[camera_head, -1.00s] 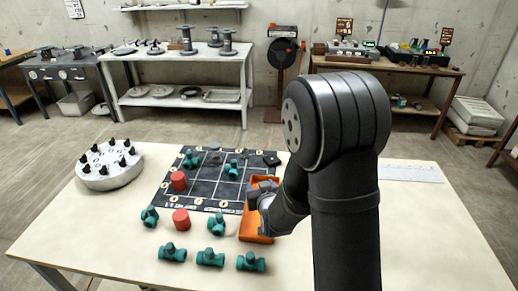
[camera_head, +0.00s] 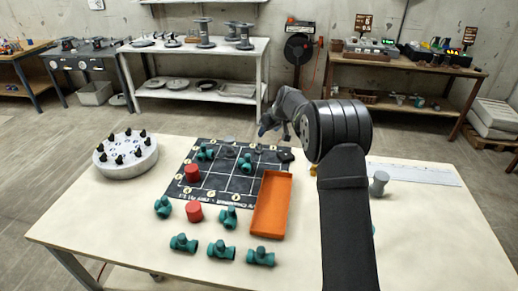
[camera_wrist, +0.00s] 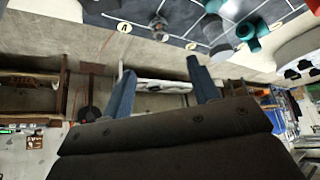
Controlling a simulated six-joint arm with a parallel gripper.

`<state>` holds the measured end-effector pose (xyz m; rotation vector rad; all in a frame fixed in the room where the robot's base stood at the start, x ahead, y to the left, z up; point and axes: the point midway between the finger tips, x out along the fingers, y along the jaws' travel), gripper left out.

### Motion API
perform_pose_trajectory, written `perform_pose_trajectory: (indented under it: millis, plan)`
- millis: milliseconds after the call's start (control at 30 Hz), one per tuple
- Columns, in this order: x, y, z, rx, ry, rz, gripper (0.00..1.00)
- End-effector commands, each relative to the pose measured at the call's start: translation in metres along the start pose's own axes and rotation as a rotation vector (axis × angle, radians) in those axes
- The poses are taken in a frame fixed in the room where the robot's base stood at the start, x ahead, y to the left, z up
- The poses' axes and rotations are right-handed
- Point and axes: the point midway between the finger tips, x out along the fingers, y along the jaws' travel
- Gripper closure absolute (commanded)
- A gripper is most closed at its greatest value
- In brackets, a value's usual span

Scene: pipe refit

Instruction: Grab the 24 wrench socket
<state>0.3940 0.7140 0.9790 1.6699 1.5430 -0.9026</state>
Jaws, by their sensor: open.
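No part that I can read as a 24 wrench socket is clear; labels are too small. A grey knobbed cylinder (camera_head: 379,183) stands on the table right of my arm. A round white stand (camera_head: 126,158) at the table's left holds several black pegs, and its edge shows at the right of the wrist view (camera_wrist: 302,48). My gripper (camera_head: 268,123) is raised near the table's far edge, above the back of the black board. In the wrist view its two blue fingers (camera_wrist: 163,86) are spread apart with nothing between them.
The black gridded board (camera_head: 220,180) carries teal fittings and a red cylinder (camera_head: 192,173). An empty orange tray (camera_head: 272,205) overlaps its right edge. More teal fittings (camera_head: 221,250) lie in front. A white ruler (camera_head: 415,173) lies at the right. The front right table is clear.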

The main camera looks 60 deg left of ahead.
Motion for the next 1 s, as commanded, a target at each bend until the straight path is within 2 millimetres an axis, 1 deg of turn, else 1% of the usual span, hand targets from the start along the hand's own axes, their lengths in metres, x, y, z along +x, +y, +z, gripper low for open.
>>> perform_pose_trajectory:
  millis: [33, 167, 267, 800, 900, 1000]
  plan:
    - [-0.003, 0.002, -0.005, -0.014, -0.01, -0.018, 0.45]
    - [-0.008, 0.001, -0.009, -0.038, -0.03, -0.05, 0.45]
    - [-0.002, 0.001, -0.009, -0.043, -0.035, -0.058, 0.45]
    - [0.092, -0.004, -0.005, -0.042, -0.035, -0.056, 0.45]
    - [0.103, -0.004, -0.005, -0.042, -0.034, -0.056, 0.45]
    - [0.11, -0.005, -0.005, -0.042, -0.034, -0.055, 0.45]
